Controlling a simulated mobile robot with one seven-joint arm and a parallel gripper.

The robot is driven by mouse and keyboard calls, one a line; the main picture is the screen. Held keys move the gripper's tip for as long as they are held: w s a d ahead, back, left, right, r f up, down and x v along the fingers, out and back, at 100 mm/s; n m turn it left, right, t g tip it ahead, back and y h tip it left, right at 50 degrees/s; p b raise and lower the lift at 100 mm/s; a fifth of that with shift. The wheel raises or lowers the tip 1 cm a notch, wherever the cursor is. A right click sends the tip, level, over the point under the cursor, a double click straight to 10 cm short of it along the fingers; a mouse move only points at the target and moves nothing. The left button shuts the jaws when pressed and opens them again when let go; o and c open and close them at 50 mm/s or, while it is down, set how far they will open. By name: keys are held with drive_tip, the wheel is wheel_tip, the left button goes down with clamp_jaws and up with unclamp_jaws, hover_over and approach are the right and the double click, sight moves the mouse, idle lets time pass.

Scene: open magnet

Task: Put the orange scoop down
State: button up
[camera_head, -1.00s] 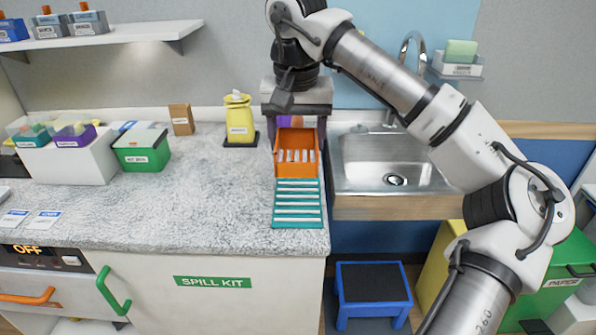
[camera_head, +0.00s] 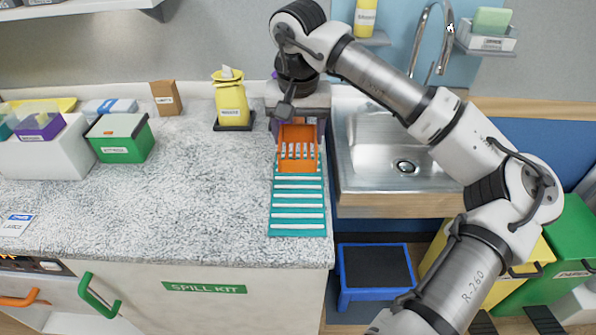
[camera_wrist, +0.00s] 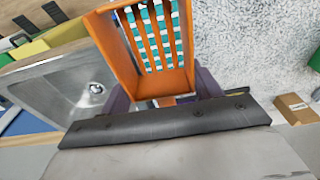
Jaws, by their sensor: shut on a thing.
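The orange scoop (camera_head: 298,163) is a slotted, open-fronted tray over the far end of a teal-and-white slatted rack (camera_head: 298,214) on the counter. My gripper (camera_head: 298,122) is shut on the scoop's back end, beside the sink's left edge. In the wrist view the scoop (camera_wrist: 119,50) extends away from the purple fingers (camera_wrist: 160,92), and teal rack strips show through its slots. The handle is mostly hidden by my wrist. I cannot tell whether the scoop touches the rack.
A yellow bag (camera_head: 231,103) on a black base stands left of my gripper. A green box (camera_head: 119,139) and a brown box (camera_head: 166,98) are farther left. The sink (camera_head: 385,150) lies right. The middle of the counter (camera_head: 190,205) is clear.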

drive_tip(key=p, duration=0.2)
approach(298, 186)
drive_tip(key=f, duration=0.3)
drive_tip(key=w+f, duration=0.1)
drive_tip(key=f, duration=0.1)
drive_tip(key=shift+f, duration=0.6)
drive_tip(key=shift+f, duration=0.2)
drive_tip(key=o, duration=1.1)
drive_tip(key=shift+r, duration=0.1)
drive_tip(key=shift+r+p, duration=0.25)
drive_tip(key=shift+p, duration=0.05)
drive_tip(key=shift+r+b, duration=0.3)
drive_tip(key=shift+b, duration=0.15)
drive_tip(key=r+b, duration=0.1)
drive_tip(key=r, duration=0.2)
drive_tip(key=s+r+b, duration=0.1)
drive_tip(key=r, duration=0.3)
drive_tip(key=r+b, duration=0.1)
drive_tip(key=r, duration=0.3)
drive_tip(key=shift+s, duration=0.25)
